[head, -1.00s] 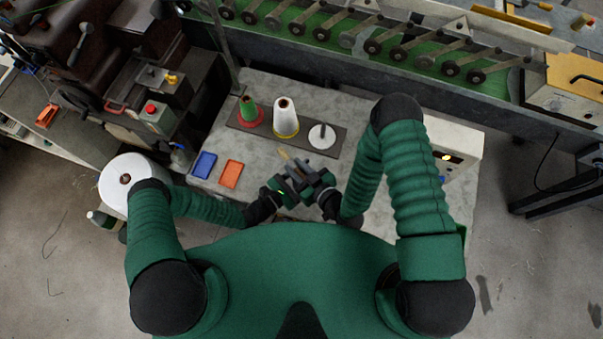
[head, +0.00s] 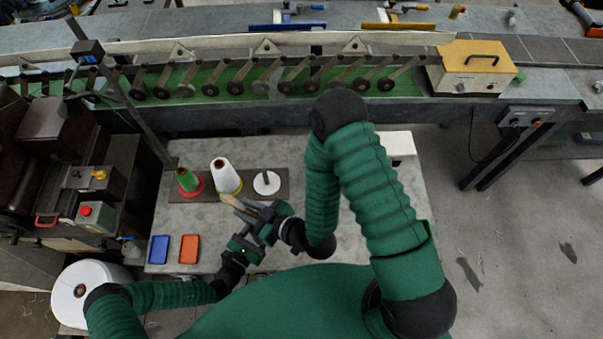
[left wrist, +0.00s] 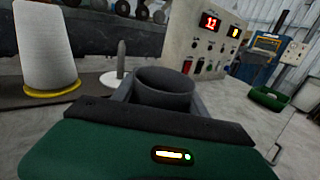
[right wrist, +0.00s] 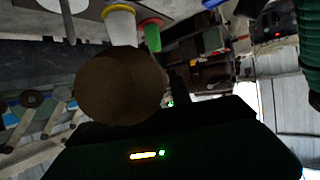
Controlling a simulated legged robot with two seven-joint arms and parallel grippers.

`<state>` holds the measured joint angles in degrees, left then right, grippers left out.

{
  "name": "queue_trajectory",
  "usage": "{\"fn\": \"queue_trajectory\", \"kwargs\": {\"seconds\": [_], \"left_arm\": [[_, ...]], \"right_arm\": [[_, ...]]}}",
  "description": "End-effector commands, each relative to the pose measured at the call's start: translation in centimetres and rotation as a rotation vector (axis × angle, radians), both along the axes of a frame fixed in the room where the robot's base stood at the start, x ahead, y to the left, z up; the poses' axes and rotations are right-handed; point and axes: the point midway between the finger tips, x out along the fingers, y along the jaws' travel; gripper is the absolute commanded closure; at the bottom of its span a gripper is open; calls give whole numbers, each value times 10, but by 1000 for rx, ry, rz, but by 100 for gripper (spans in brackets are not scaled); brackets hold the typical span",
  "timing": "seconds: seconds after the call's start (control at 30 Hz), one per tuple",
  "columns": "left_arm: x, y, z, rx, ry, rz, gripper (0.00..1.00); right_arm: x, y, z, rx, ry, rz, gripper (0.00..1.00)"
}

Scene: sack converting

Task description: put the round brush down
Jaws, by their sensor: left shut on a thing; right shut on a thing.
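My right gripper (head: 250,211) is shut near the table's middle. A tan, roundish piece, which I take as the round brush (head: 229,200), shows at its fingertips. In the right wrist view a large brown round face (right wrist: 120,88) fills the space before the jaws. My left gripper (head: 262,234) is just below the right one, shut on a grey, open-topped cylinder (left wrist: 165,86), seen upright in the left wrist view. The cylinder's inside is dark. In the head view the grippers overlap and mostly hide what they hold; I cannot tell whether brush and cylinder touch.
A dark board (head: 208,192) holds a green cone (head: 187,180), a white cone (head: 221,172) and a white disc with a peg (head: 267,182). Blue (head: 158,250) and orange (head: 188,249) trays lie front left. Grey table (head: 200,220) shows bare left of my grippers.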

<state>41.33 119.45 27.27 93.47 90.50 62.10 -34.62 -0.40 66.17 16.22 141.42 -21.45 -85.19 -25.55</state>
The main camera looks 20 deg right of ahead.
Motion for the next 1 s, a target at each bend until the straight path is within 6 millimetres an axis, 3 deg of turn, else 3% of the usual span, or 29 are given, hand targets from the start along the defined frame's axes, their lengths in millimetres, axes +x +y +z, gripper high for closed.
{"fn": "queue_trajectory", "kwargs": {"seconds": [0.17,0.27,0.4,0.5,0.6,0.7,0.87,1.0], "left_arm": [[0,0,0,0,0,0,89],[0,0,0,1,-1,0,89],[0,-1,0,1,0,0,89],[0,0,0,1,0,0,89],[0,0,0,1,1,0,89],[0,0,0,1,1,0,89],[1,2,0,-1,1,0,89],[1,1,0,-1,1,0,89]], "right_arm": [[7,-49,-23,-9,10,-114,100],[5,-99,-44,-16,16,-238,100],[-14,-168,-73,-16,21,-448,100],[-36,-209,-89,-11,20,-615,100],[-57,-238,-99,-6,16,-770,100],[-74,-254,-105,-2,12,-888,100],[-85,-263,-110,-2,6,-978,100],[-86,-265,-137,-6,5,-986,100]]}}
